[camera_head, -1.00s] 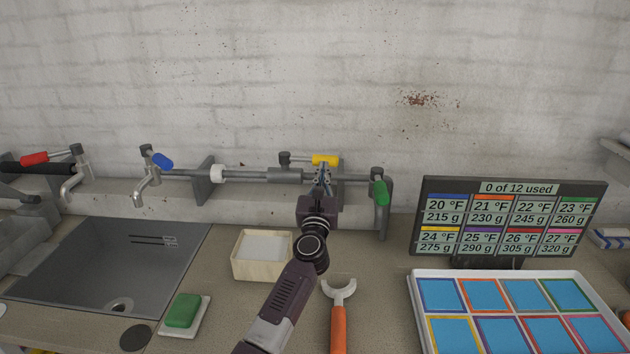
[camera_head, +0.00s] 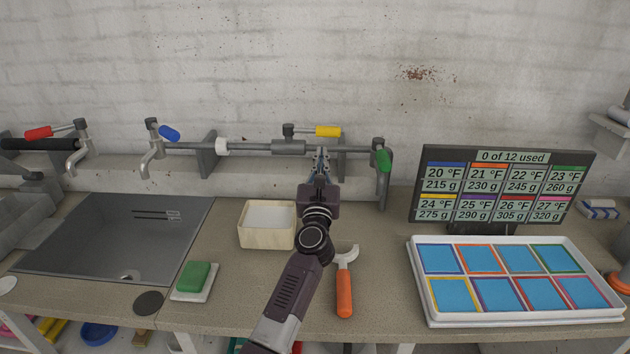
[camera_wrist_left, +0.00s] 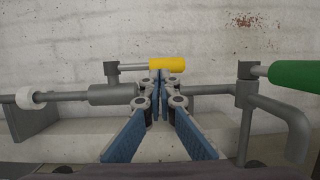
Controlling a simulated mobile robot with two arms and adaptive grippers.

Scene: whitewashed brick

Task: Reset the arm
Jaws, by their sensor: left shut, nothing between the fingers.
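My left gripper (camera_head: 321,160) reaches over the worktop toward the pipe along the back wall. Its blue fingers are shut with nothing between them. In the left wrist view the gripper (camera_wrist_left: 163,78) has its fingertips together just below the yellow valve handle (camera_wrist_left: 167,64) as seen in the picture; I cannot tell whether they touch it. The yellow handle (camera_head: 328,131) lies sideways on top of the pipe in the head view. The green handle (camera_head: 383,160) hangs at the pipe's right end. My right gripper is not in view.
A light box (camera_head: 267,238) and an orange-handled wrench (camera_head: 344,290) flank my arm. A display screen (camera_head: 500,150) stands behind a white tray (camera_head: 440,318) with colour-bordered blue squares at right.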

